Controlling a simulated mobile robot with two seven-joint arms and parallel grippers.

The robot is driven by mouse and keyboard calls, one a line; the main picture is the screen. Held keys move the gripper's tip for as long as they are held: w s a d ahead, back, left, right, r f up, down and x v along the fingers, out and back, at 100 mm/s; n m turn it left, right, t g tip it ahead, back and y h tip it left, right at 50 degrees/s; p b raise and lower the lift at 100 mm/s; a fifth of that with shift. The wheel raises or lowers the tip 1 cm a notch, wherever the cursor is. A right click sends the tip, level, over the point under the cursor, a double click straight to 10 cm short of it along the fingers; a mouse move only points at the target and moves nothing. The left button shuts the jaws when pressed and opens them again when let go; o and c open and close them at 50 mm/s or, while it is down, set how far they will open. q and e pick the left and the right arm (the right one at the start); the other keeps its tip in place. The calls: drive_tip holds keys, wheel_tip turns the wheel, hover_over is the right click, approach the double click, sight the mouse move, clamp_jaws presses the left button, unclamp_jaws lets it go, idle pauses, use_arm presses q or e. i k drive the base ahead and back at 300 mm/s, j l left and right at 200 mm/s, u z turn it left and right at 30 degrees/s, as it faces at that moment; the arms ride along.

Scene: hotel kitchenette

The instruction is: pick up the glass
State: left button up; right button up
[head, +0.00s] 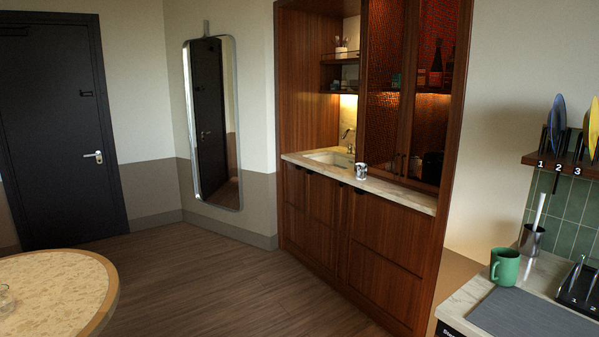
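A clear glass-like object (5,299) stands on the round table (75,268) at the lower left. The frame's left edge cuts it off, so its full shape is hidden. A small cup (361,171) with a dark and light pattern stands on the kitchenette counter near the sink; I cannot tell its material. Neither of my grippers shows in the head view.
The wooden kitchenette cabinet (340,235) has a pale counter with a sink (328,157). At the lower right, a green mug (504,266) stands beside a grey mat (535,318) and a rack (580,290). The wooden floor (215,290) between is clear.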

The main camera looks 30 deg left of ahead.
sight(361, 167)
drive_tip(key=u, duration=0.7)
drive_tip(key=i, duration=3.95)
drive_tip(key=i+j+z, duration=0.15)
drive_tip(key=i, duration=0.7)
